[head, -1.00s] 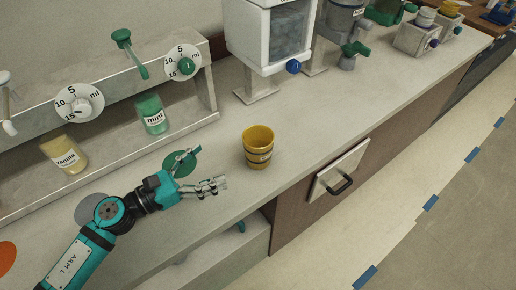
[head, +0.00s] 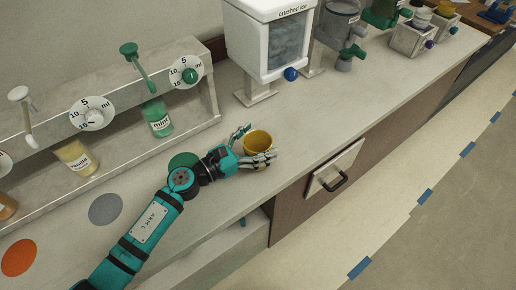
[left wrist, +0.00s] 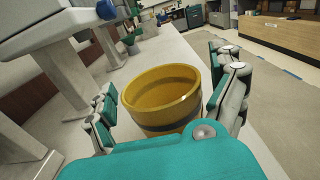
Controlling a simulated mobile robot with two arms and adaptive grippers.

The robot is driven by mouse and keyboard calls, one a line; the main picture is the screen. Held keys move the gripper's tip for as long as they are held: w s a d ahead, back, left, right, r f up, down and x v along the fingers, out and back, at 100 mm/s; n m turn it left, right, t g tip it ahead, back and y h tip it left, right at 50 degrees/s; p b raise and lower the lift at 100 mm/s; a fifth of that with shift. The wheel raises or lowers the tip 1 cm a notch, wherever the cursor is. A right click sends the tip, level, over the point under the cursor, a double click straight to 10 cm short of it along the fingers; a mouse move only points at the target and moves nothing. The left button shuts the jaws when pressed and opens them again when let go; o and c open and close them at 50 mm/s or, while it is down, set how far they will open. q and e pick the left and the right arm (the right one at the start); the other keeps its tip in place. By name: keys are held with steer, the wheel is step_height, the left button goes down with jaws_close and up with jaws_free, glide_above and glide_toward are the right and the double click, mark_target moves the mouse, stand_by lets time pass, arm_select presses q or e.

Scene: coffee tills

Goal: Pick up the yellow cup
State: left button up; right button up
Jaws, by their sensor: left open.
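The yellow cup (head: 257,141) stands upright on the counter, below the white crushed ice dispenser. My left gripper (head: 257,147) is open, with one finger on the far side of the cup and the other on the near side. In the left wrist view the cup (left wrist: 162,100) sits between the spread fingers, and dark bands show around its body. Its lower part is hidden behind my gripper's palm. I cannot tell whether a finger touches it. My right gripper is in neither view.
The crushed ice dispenser (head: 267,40) stands behind the cup. A rack with mint (head: 158,118) and vanilla (head: 77,157) bottles and dials is at left. Orange (head: 18,258) and grey (head: 106,208) discs lie on the counter.

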arm_select(q)
steer(key=shift+w, duration=0.1)
steer(key=c, duration=0.9)
steer(key=shift+r, duration=0.1)
